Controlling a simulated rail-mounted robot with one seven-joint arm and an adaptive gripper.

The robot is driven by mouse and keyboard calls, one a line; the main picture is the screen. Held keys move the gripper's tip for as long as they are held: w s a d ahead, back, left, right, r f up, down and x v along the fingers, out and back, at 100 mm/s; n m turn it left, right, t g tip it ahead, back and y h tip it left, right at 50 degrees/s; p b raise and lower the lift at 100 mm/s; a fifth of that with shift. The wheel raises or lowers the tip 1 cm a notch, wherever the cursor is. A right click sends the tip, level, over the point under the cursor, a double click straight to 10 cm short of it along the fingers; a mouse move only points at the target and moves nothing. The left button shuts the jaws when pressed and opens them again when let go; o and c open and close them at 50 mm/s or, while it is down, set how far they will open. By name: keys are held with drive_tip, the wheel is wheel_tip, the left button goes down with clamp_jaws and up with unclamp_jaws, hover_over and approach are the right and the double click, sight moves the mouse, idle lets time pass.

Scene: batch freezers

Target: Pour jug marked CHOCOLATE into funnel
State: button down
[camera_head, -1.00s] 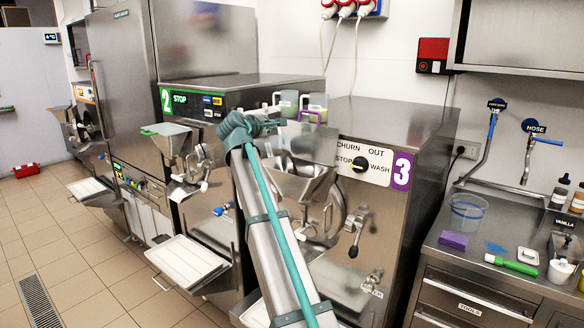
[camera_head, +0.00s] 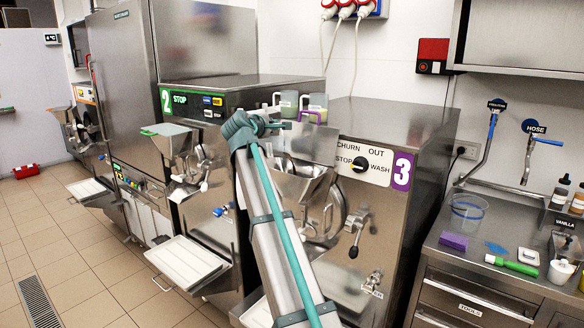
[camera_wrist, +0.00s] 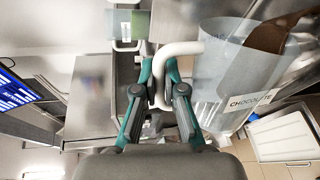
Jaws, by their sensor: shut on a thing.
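The clear jug marked CHOCOLATE (camera_wrist: 228,58) fills the upper right of the wrist view. Brown contents (camera_wrist: 268,38) show at its far upper right. My gripper (camera_wrist: 161,76) is shut on its white handle (camera_wrist: 182,48), with teal-sided fingers on either side. The steel funnel (camera_head: 303,184) is on the front of machine 3 in the head view, just right of my arm. My arm partly covers that area, and the held jug is not clear there. I cannot tell whether anything is flowing out.
Machine 3's control panel (camera_head: 364,163) and levers are close right of the funnel. Machine 2 has its own funnel (camera_head: 171,141) to the left. A cluttered counter (camera_head: 475,262) stands at right.

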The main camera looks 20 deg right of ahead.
drive_tip(key=shift+s+d+r+m+t+y+b, duration=0.15)
drive_tip(key=shift+s+d+r+m, duration=0.1)
drive_tip(key=shift+s+d+m, duration=0.25)
drive_tip(key=shift+s+d+r+m+t+y+b, duration=0.15)
drive_tip(key=shift+s+d+r+m, duration=0.05)
drive_tip(key=shift+s+d+m, duration=0.25)
idle(0.8)
drive_tip(key=shift+w+a+r, duration=0.15)
drive_tip(key=shift+w+a, duration=0.15)
drive_tip(key=shift+w, duration=0.1)
drive_tip(key=shift+w+a+f+n, duration=0.1)
drive_tip(key=shift+a+f+n, duration=0.1)
drive_tip(key=shift+f+n, duration=0.05)
drive_tip(key=shift+d, duration=0.1)
idle(0.3)
